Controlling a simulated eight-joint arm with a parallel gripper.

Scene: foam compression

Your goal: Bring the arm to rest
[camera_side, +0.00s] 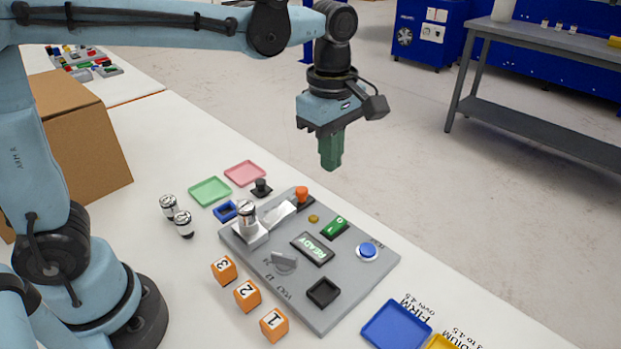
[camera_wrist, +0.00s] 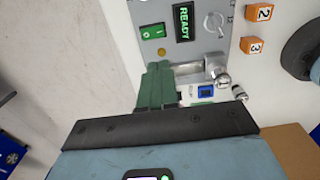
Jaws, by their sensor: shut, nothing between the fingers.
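My gripper (camera_side: 331,163) has green fingers that are shut with nothing between them. In the side view it hangs in the air above and behind the grey panel (camera_side: 345,305), apart from it, pointing down. In the wrist view my gripper (camera_wrist: 158,68) shows its closed green fingers in front of the panel's edge, hiding part of it. The panel bears a lit READY display (camera_side: 312,248), a green switch (camera_side: 335,228), a blue button (camera_side: 368,251), a grey knob (camera_side: 284,263) and a metal cylinder (camera_side: 247,213) in a holder.
Two more metal cylinders (camera_side: 183,224) stand left of the panel. Orange numbered cubes (camera_side: 247,295) stand along its front. Green (camera_side: 210,191) and pink (camera_side: 245,173) trays lie behind, a blue tray (camera_side: 397,325) lies front right. A cardboard box (camera_side: 88,145) stands at left.

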